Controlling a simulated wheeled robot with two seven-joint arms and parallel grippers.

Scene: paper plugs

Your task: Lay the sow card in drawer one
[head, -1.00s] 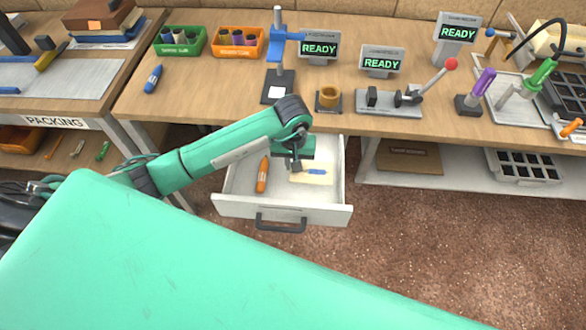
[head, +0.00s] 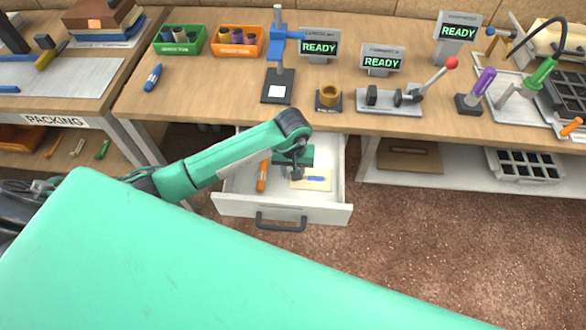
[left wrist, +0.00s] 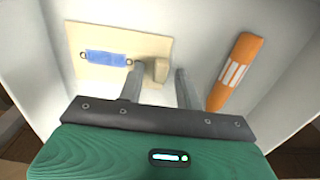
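The card (head: 318,184), cream with a blue plug shape on it, lies on the floor of the open white drawer (head: 228,206). In the left wrist view the card (left wrist: 98,43) shows a raised cream tab at one edge. My left gripper (head: 297,174) is down inside the drawer at the card's left side. In the left wrist view its two fingers (left wrist: 160,76) stand apart, with the tab near the left finger and a gap to the right one. No number shows on the drawer. My right gripper is not in view.
An orange marker (head: 262,176) lies in the drawer left of the card; it also shows in the left wrist view (left wrist: 235,72). The drawer's front has a dark handle (head: 281,222). The workbench (head: 215,100) with stands and displays is above the drawer.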

